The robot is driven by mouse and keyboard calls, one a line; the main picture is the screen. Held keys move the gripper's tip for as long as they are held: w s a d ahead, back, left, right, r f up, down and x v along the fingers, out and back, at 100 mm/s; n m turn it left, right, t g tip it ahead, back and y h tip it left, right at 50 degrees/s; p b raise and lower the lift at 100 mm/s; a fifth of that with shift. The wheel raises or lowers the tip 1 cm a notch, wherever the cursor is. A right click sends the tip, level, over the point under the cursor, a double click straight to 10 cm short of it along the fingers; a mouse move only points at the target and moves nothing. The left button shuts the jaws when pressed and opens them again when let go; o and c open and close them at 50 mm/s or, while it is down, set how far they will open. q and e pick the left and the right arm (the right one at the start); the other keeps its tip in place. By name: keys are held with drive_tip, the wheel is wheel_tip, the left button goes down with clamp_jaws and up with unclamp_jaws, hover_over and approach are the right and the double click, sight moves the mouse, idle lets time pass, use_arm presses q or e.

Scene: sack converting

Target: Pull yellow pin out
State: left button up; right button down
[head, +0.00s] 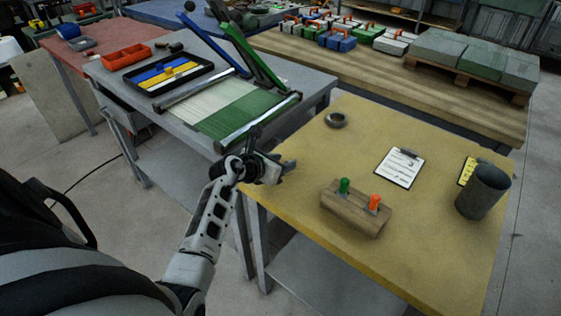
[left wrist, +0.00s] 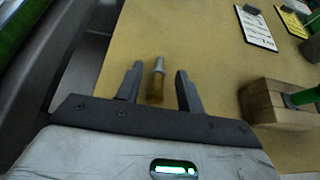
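My left gripper (head: 284,168) is over the left edge of the yellow table in the head view. In the left wrist view its fingers (left wrist: 158,88) are spread apart. A small piece with an amber-yellow body and a grey tip (left wrist: 156,80) shows between them, with gaps on both sides. It may be the yellow pin; I cannot tell whether it lies on the table. It is not visible in the head view. A wooden block (head: 348,216) stands to the right with a green pin (head: 344,186) and an orange pin (head: 374,202) upright in it. My right gripper is not in view.
The yellow table (head: 420,245) also carries a grey ring (head: 336,120), a clipboard (head: 399,167), a yellow card (head: 467,171) and a dark cylinder (head: 482,190). A grey bench with a green-and-white screen frame (head: 235,105) stands left. Bare tabletop lies between gripper and block.

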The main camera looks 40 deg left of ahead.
use_arm(q)
drive_tip(key=shift+s, duration=0.1)
drive_tip(key=v, duration=1.5)
drive_tip(key=shift+s+r, duration=0.2)
drive_tip(key=shift+s, duration=0.1)
drive_tip(key=d+r+n+t+h, duration=0.3)
drive_tip(key=d+n+t, duration=0.3)
drive_tip(key=d+n, duration=0.7)
drive_tip(key=s+d+f+n+g+y, duration=0.1)
drive_tip(key=s+d+f+n+g, duration=0.3)
drive_tip(key=f+n, duration=0.5)
drive_tip(key=s+d+f+n+g, duration=0.4)
drive_tip(key=s+f+n, duration=0.2)
drive_tip(key=f+n, duration=0.3)
drive_tip(key=n, duration=0.3)
drive_tip(key=shift+s+n+y, duration=0.3)
drive_tip(key=shift+y, duration=0.1)
